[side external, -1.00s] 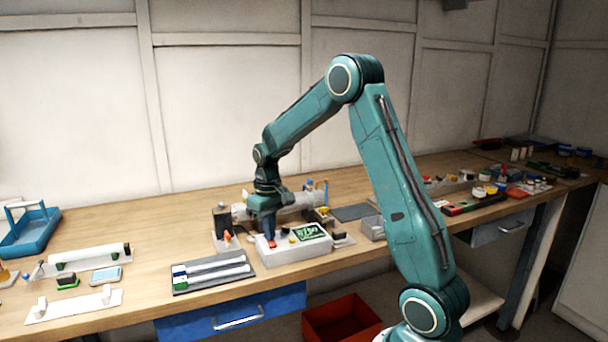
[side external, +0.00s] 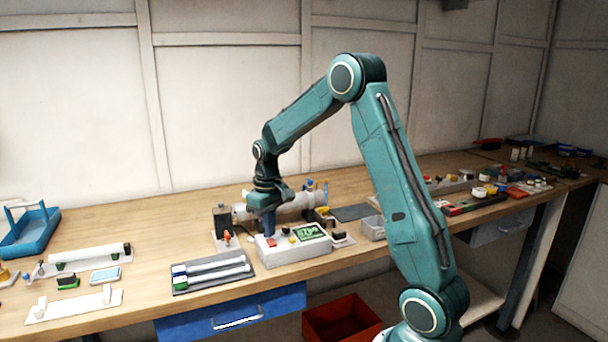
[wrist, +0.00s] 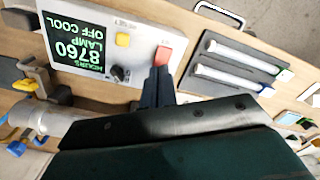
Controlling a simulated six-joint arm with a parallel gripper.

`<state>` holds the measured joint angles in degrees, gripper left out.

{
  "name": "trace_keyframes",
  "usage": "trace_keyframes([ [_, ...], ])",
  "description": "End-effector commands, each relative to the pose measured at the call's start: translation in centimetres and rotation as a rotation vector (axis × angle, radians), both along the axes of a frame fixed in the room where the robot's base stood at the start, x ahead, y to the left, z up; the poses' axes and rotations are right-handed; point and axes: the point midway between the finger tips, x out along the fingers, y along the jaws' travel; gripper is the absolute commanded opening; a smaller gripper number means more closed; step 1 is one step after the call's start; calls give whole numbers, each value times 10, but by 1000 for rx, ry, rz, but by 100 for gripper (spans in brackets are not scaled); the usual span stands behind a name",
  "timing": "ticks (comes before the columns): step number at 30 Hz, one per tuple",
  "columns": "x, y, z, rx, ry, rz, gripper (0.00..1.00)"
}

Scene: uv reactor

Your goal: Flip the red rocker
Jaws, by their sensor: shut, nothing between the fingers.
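The red rocker (side external: 271,242) is on the top of a white control box (side external: 295,255), near its left end. It also shows in the wrist view (wrist: 163,56), just beyond my fingertips. My gripper (side external: 269,234) is shut and empty, pointing down at the rocker's back edge. In the wrist view the closed fingertips (wrist: 158,76) are right beside the rocker; I cannot tell whether they touch it. The box's green display (wrist: 76,52) reads "HOURS 8760 LAMP OFF COOL". A yellow button (wrist: 123,39) and a black knob (wrist: 119,73) sit between display and rocker.
A grey cylinder (side external: 300,203) lies behind the box. A dark tray (side external: 195,284) with white tubes is at its left. A small grey bin (side external: 373,229) stands to the right. A blue drawer (side external: 230,312) is below the bench edge. Bare wood shows at the back left.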

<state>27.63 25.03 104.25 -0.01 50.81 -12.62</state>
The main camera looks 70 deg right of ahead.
Motion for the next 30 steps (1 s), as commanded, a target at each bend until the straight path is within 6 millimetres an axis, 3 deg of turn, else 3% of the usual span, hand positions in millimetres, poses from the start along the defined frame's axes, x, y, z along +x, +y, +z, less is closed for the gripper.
trace_keyframes([
  [30,0,0,55,-2,-3,0,0],
])
